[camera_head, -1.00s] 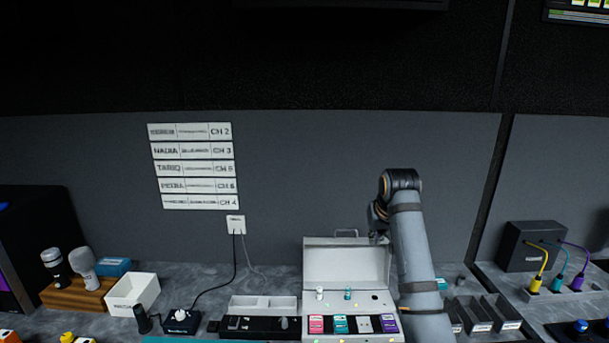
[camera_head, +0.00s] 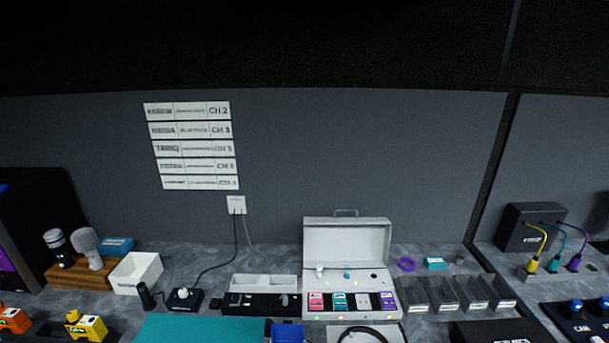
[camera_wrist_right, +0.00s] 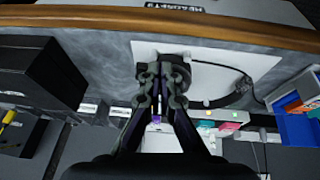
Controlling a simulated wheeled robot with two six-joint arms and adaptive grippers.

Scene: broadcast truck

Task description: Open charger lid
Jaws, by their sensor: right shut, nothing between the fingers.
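The charger is a white case (camera_head: 347,277) on the counter in the head view. Its lid (camera_head: 346,239) stands raised against the back wall with a handle on top. Below the lid are slots holding coloured packs (camera_head: 338,301) in pink, teal, white and purple. In the right wrist view my right gripper (camera_wrist_right: 162,75) is shut and empty, with its fingers together over a white surface with a black cable. My left gripper is in neither view.
Several grey bins (camera_head: 457,294) stand right of the case. A black tray (camera_head: 262,303) lies left of it, with a white open box (camera_head: 136,272) farther left. A teal mat (camera_head: 200,329), a blue box (camera_head: 287,334) and a coiled black cable (camera_head: 362,334) are in front.

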